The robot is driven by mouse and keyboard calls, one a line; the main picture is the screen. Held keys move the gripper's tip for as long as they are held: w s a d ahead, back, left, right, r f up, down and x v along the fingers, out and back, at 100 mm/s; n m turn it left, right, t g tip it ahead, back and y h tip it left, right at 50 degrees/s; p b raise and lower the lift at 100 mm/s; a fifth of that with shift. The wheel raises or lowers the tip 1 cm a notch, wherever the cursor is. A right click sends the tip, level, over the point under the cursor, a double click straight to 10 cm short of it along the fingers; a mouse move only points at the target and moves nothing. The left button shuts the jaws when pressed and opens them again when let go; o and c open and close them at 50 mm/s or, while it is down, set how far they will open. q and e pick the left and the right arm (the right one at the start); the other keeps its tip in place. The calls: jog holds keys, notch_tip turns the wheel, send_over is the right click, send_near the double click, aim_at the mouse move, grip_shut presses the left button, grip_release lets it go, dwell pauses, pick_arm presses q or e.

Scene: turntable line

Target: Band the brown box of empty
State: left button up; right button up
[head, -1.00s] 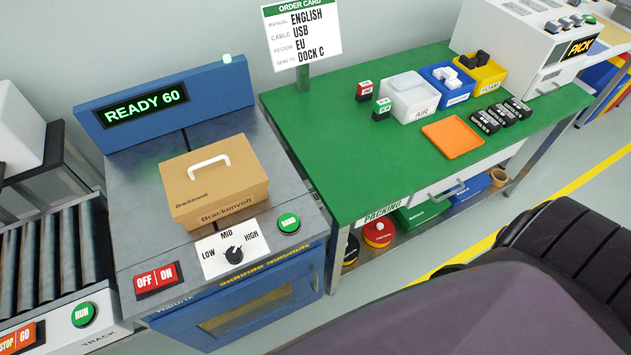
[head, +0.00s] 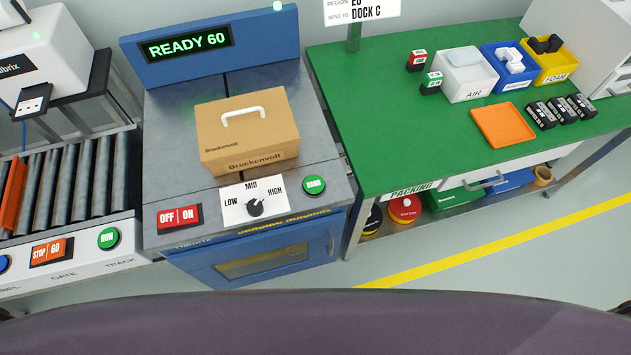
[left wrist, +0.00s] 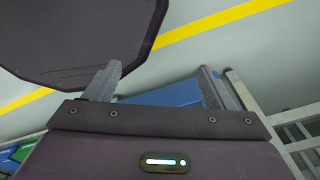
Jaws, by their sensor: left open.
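The brown box (head: 248,131), marked Brackenvolt, has a white handle on top and sits closed on the grey bed of the banding machine (head: 165,120). No band shows around it. The machine's display (head: 186,43) reads READY 60. On its front are a red OFF/ON switch (head: 179,217), a LOW/MID/HIGH dial (head: 255,208) and a green BAND button (head: 314,185); the dial's exact setting is too small to tell. My left gripper (left wrist: 160,68) is open and empty in the left wrist view, away from the box. My right gripper is not in view.
A roller track (head: 70,185) with STOP/GO and RUN buttons stands at the left. The green packing table (head: 400,140) at the right holds bins, an orange tray (head: 503,126) and several black packs. Clear floor with a yellow line (head: 480,245) lies in front.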

pick_arm(q)
jog(key=shift+w+r, duration=0.1)
jog(key=shift+w, duration=0.6)
jog(key=shift+c, duration=0.4)
jog(key=shift+s, duration=0.15)
grip_shut()
jog(key=shift+s, duration=0.1)
dwell(0.6)
